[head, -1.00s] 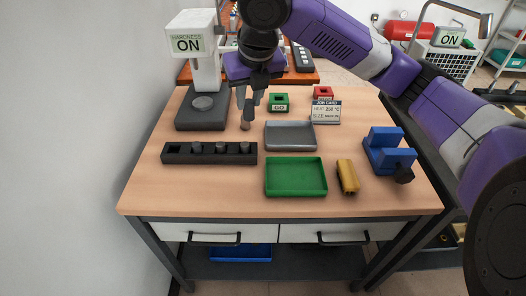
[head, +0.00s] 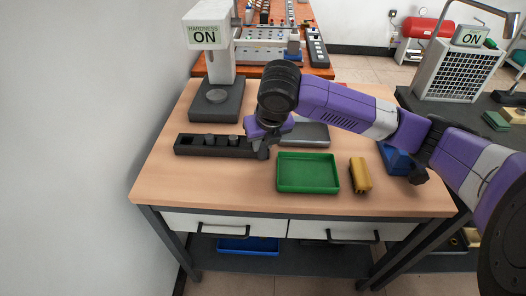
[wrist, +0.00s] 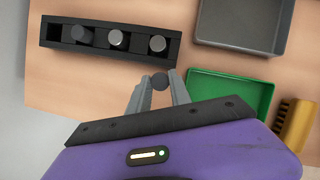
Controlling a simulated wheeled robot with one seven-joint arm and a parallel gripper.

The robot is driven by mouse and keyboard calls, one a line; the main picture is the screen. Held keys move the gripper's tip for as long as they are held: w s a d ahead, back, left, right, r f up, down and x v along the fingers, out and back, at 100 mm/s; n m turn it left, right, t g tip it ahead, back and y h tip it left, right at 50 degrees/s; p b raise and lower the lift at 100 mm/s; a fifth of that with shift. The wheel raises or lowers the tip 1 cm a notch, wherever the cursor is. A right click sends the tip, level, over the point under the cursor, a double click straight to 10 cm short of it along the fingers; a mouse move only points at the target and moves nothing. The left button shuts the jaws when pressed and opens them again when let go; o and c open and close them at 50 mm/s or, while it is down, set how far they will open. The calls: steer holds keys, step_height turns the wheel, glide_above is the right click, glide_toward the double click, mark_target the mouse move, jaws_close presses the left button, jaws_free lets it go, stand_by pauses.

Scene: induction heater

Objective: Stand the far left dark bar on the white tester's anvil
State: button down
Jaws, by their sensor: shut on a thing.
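The white tester (head: 208,28) stands at the back left with its sign reading ON. Its round anvil (head: 216,96) sits bare on the dark base. The dark rack (head: 196,150) lies in front of it; in the wrist view it (wrist: 172,60) holds three upright dark bars, the leftmost one (wrist: 80,35) beside an empty end slot. My gripper (wrist: 157,88) is shut on another dark round bar (wrist: 160,81), seen end-on between the fingertips. In the head view my gripper (head: 262,150) is low, just right of the rack; the arm hides much of the held bar.
A green tray (head: 308,187) lies to the right of my gripper, with a grey tray (head: 312,140) behind it. The table front left is clear.

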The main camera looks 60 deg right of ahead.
mark_target(264, 149)
steer(key=shift+f, duration=1.8)
steer(key=shift+f, duration=0.1)
steer(key=c, duration=1.2)
jaws_free()
